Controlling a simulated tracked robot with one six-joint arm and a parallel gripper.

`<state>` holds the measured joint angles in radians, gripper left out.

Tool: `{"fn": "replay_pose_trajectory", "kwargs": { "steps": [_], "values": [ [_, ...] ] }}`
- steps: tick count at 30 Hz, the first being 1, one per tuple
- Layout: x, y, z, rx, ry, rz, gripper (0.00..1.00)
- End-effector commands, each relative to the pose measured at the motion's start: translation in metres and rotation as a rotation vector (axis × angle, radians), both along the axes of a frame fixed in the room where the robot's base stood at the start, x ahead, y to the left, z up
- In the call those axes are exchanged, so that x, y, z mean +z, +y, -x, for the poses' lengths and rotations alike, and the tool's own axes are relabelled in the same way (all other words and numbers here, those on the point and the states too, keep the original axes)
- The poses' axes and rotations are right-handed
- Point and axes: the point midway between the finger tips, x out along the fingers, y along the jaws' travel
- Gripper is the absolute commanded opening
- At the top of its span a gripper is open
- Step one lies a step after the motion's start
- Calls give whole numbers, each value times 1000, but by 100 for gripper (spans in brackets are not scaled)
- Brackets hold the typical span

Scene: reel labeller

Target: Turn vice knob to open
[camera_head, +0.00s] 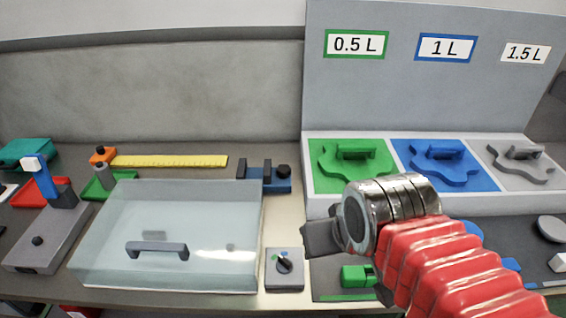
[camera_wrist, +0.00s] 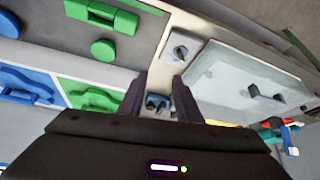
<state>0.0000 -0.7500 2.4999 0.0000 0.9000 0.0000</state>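The vice (camera_head: 263,182) is a small blue block with dark jaws at the back of the bench, right of the yellow ruler. Its round black knob (camera_head: 284,171) is on its right end. In the wrist view the vice (camera_wrist: 157,101) shows small, beyond and between my fingers. My gripper (camera_head: 322,238) is in front of the vice and to its right, apart from it. In the wrist view my gripper (camera_wrist: 159,80) has its two dark fingers spread, with nothing held between them. The knob is hard to make out there.
A clear-lidded box (camera_head: 170,225) with a grey handle covers the middle of the bench. A grey switch box (camera_head: 285,283) with a dial stands beside it. A rack (camera_head: 430,200) with green, blue and grey shaped pieces stands at right. A yellow ruler (camera_head: 170,161) lies behind.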

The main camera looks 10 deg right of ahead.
Motion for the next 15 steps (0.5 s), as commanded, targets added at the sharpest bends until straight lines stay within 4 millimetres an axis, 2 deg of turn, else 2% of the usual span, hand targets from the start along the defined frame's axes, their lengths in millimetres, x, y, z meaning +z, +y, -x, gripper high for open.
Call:
{"fn": "replay_pose_trajectory", "kwargs": {
  "steps": [6, 15],
  "values": [
    [0, 0, 0, 0, 0, 0, 31],
    [7, -1, -11, -62, 12, -40, 52]
  ]
}}
